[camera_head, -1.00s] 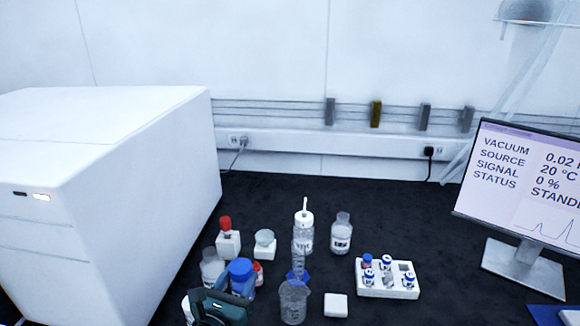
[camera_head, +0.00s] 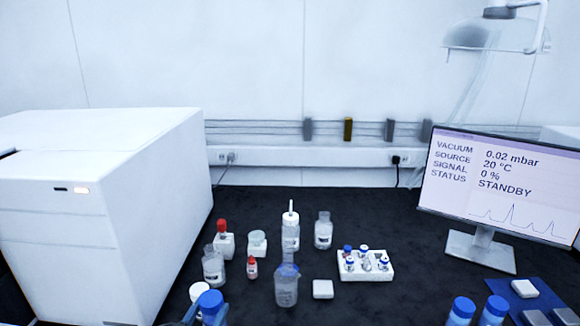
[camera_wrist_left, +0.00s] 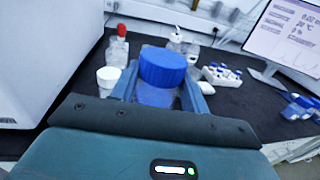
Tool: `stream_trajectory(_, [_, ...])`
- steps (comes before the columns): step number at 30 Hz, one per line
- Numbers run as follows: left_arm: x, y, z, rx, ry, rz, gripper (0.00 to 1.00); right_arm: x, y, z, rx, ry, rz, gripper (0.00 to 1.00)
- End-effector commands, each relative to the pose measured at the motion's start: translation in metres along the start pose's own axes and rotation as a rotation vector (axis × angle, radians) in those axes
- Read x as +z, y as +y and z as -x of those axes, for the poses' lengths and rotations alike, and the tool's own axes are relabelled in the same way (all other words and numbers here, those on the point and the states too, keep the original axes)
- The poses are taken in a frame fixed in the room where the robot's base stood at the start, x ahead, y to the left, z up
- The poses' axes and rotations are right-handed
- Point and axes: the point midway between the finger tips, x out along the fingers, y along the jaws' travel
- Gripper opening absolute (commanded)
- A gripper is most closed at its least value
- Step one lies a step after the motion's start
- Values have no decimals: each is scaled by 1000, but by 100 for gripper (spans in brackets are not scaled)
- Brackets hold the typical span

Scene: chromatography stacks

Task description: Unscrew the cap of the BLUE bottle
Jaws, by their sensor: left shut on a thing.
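The blue bottle has a round, ribbed blue cap on it. In the head view the cap (camera_head: 211,302) is at the bottom edge, left of middle. In the wrist view the cap (camera_wrist_left: 163,66) stands up large above my left gripper, with the blue bottle body (camera_wrist_left: 155,96) below it. My left gripper (camera_wrist_left: 160,98) is shut on the bottle, with a finger on each side below the cap. The bottle's lower part is hidden by the gripper. In the head view only a small part of this gripper (camera_head: 192,313) shows.
A white-capped bottle (camera_head: 198,291) stands close to the left. A vial rack (camera_head: 366,267) is right of middle. A white instrument (camera_head: 110,215) blocks the left.

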Motion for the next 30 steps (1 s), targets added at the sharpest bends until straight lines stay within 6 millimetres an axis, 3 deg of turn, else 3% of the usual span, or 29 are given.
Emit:
stream_trajectory(10, [-4, 55, 11, -8, 0, -8, 4, -10, 3, -4, 4, 20, 4, 71])
stream_trajectory(23, [4, 126, 25, -15, -2, -3, 4, -9, 3, -3, 4, 18, 3, 71])
stream_trajectory(30, [12, 111, 35, -15, -1, 10, 4, -6, 2, -1, 3, 12, 1, 71])
